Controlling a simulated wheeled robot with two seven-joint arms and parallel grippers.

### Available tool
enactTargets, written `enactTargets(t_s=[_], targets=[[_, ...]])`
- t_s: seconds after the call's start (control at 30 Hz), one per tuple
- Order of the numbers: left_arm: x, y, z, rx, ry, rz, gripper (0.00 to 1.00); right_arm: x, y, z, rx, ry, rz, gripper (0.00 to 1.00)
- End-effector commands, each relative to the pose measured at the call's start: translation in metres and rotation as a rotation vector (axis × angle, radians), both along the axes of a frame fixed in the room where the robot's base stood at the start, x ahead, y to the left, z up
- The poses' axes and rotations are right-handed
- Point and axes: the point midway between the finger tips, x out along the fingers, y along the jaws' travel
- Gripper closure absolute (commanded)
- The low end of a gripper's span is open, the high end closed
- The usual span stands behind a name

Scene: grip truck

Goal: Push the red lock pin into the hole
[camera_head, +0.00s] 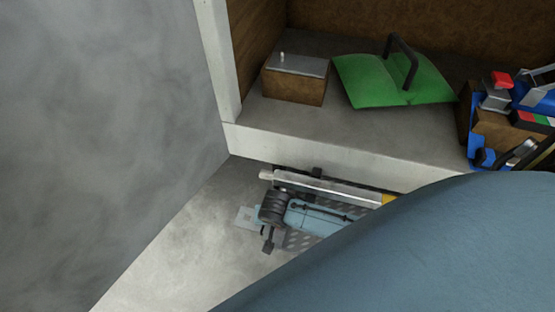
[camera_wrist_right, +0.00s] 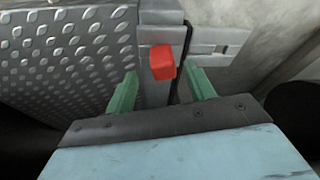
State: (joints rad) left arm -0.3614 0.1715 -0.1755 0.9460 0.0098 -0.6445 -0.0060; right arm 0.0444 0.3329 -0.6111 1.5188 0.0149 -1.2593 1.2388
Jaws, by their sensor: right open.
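The red lock pin (camera_wrist_right: 162,62) shows as a small red block in the right wrist view, in front of a grey metal bracket (camera_wrist_right: 157,34) beside a treaded metal plate. My right gripper (camera_wrist_right: 163,77) has two green fingers spread apart, one on each side of the pin in the picture. Gaps show between the fingers and the pin, and I cannot tell how deep the pin sits between them. I cannot make out the hole. The pin is not discernible in the head view, and my left gripper is in neither view.
The treaded plate (camera_wrist_right: 65,55) fills the left of the wrist view. A black rod (camera_wrist_right: 182,60) runs right of the pin. In the head view, a wooden box (camera_head: 294,88), a green handled object (camera_head: 390,82) and blue-and-red gear (camera_head: 505,100) sit on a raised grey bed (camera_head: 330,130).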

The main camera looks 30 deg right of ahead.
Motion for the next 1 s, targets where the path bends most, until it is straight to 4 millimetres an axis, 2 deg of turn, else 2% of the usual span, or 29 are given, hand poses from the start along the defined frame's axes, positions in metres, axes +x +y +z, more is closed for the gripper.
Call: enactTargets(t_s=[0.03,0.2,0.4,0.5,0.63,0.8,1.0], targets=[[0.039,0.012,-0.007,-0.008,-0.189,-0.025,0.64,-0.002,0.001,0.000,0.001,-0.001,-0.001,0.46],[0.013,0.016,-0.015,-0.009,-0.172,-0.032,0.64,-0.007,0.004,0.016,0.001,-0.001,0.000,0.46],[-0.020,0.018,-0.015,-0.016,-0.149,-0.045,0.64,-0.013,0.007,0.041,0.002,-0.001,0.000,0.46],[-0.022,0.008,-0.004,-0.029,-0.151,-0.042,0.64,-0.018,0.010,0.064,0.003,-0.002,0.000,0.46],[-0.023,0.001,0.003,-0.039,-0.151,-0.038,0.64,-0.023,0.013,0.082,0.003,-0.002,0.000,0.46],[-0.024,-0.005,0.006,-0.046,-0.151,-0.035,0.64,-0.025,0.014,0.091,0.002,-0.001,0.000,0.46],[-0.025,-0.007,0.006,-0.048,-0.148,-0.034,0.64,-0.026,0.014,0.092,0.001,-0.001,-0.001,0.46]])
